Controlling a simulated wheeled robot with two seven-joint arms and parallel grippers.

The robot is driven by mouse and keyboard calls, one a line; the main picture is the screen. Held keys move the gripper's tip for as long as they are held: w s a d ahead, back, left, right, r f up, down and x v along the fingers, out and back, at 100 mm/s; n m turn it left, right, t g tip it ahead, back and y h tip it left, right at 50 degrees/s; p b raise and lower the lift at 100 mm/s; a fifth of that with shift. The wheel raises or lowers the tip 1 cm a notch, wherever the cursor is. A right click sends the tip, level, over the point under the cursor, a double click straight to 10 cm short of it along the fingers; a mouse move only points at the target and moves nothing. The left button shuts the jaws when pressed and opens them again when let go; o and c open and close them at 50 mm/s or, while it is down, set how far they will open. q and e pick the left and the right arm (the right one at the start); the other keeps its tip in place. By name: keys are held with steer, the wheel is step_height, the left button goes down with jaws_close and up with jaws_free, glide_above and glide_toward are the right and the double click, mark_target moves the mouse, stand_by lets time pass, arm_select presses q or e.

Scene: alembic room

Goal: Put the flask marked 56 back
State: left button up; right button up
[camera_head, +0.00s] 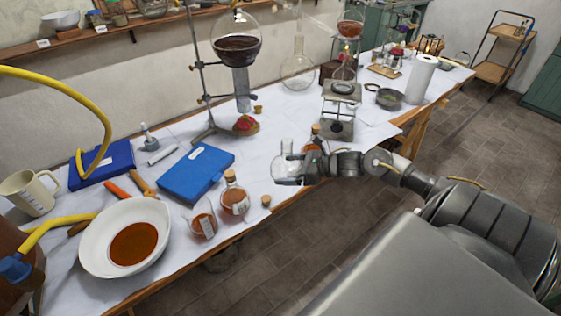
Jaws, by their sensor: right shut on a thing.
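My right gripper (294,166) reaches in from the right over the table's front edge. It is shut on a small clear glass vessel (281,170), partly hidden by the fingers; I cannot read a mark on it. A corked flask with orange-brown liquid (314,144) shows just behind the gripper, partly covered by it. Two more flasks with orange-brown liquid, a corked one (235,198) and one beside it (203,222), stand near the front edge to the left. Their labels are too small to read, so I cannot tell which is marked 56. My left gripper is out of view.
A white bowl (91,253) of brown liquid, a blue case (196,173) and a cream mug (31,195) are on the left. A stand with a round flask (236,46) is at the back. A small cork (266,201) lies near the front edge. Bare cloth lies around it.

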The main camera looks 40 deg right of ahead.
steer(key=w+d+f+b, duration=0.1)
steer(key=w+f+b, duration=0.1)
steer(key=w+d+f+b, duration=0.1)
steer(key=w+f+b, duration=0.1)
steer(key=w, duration=0.1)
steer(key=w+d+f+b, duration=0.1)
steer(key=w+f+b, duration=0.1)
steer(key=f, duration=0.1)
steer(key=shift+w+d+f, duration=0.1)
steer(key=shift+w+d, duration=0.25)
steer(key=shift+d, duration=0.05)
steer(key=shift+w+d+f+b, duration=0.1)
steer(key=shift+w+f+b, duration=0.15)
steer(key=shift+b, duration=0.2)
steer(key=shift+w, duration=0.15)
steer(key=shift+w+d+f+b, duration=0.1)
steer(key=shift+f+b, duration=0.2)
steer(key=shift+b, duration=0.05)
step_height(320, 180, down, 3)
steer(key=shift+w+r, duration=0.1)
steer(key=shift+d, duration=0.1)
arm_select(q)
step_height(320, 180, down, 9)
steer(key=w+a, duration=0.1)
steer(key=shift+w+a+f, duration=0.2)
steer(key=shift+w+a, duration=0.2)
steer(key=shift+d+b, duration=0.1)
steer(key=shift+b, duration=0.2)
